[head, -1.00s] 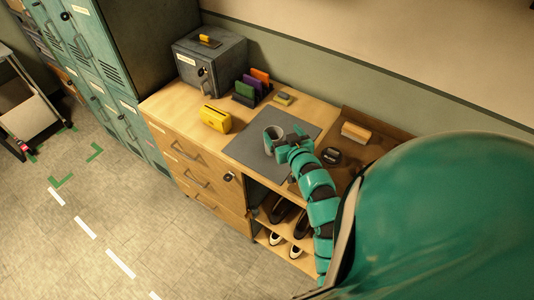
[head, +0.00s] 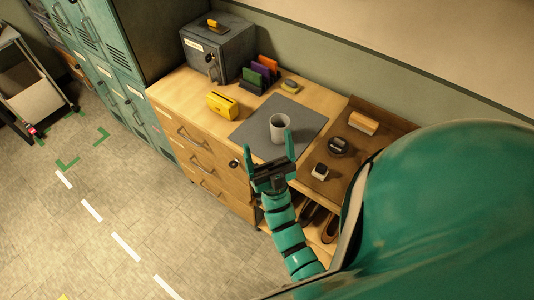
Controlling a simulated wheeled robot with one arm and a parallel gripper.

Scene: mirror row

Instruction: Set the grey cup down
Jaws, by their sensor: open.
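The grey cup (head: 279,129) stands upright on the dark grey mat (head: 252,133) on top of the wooden cabinet. My gripper (head: 269,148) is open and empty. Its two teal fingers are spread wide and point toward the cup from the near side. The right fingertip shows close to the cup in the picture; I see no finger closed on the cup.
A yellow case (head: 222,103) lies left of the mat. A dark safe (head: 217,51), a rack of coloured folders (head: 259,76) and a small sponge-like block (head: 290,86) stand behind. A brown tray (head: 347,160) with a brush (head: 362,123) and small items lies right.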

